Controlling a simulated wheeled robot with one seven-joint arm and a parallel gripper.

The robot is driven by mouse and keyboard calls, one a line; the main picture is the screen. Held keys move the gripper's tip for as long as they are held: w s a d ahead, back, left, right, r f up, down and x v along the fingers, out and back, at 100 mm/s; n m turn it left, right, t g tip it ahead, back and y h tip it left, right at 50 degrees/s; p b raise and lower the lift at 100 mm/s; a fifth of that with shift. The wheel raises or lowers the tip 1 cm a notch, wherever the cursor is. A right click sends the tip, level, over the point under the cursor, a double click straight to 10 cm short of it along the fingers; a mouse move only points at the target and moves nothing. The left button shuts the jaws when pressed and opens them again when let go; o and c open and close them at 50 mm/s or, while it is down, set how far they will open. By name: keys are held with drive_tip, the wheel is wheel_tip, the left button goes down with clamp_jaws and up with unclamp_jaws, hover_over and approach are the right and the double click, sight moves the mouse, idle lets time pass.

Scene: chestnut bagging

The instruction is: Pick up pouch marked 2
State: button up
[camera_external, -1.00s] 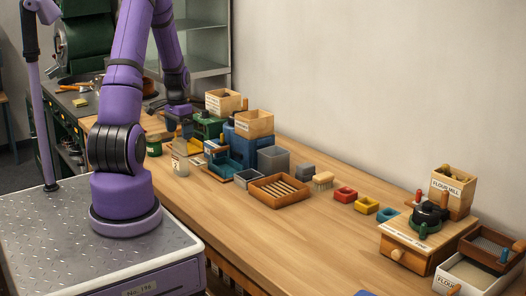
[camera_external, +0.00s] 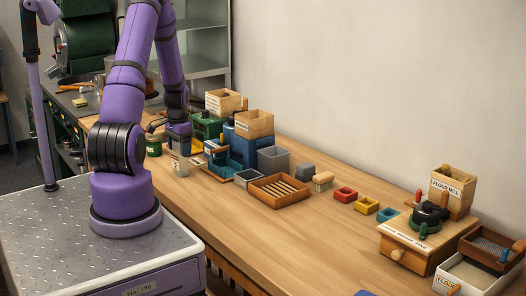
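The pouch marked 2 (camera_external: 180,167) is a pale, cream-coloured pouch standing upright on the wooden bench, in front of the blue machine. A dark mark that looks like a 2 shows on its front. My gripper (camera_external: 180,149) points down right at the pouch's top and covers its upper part. The fingers are too small and too hidden to tell whether they are open or shut on it.
A dark green tin (camera_external: 153,146) stands close on the left. The blue machine (camera_external: 238,146) and a green one (camera_external: 208,127) crowd the right and back. A slatted wooden tray (camera_external: 280,190) lies farther right. The bench front (camera_external: 225,215) is clear.

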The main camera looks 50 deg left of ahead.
drive_tip(key=c, duration=0.7)
drive_tip(key=shift+r, duration=0.15)
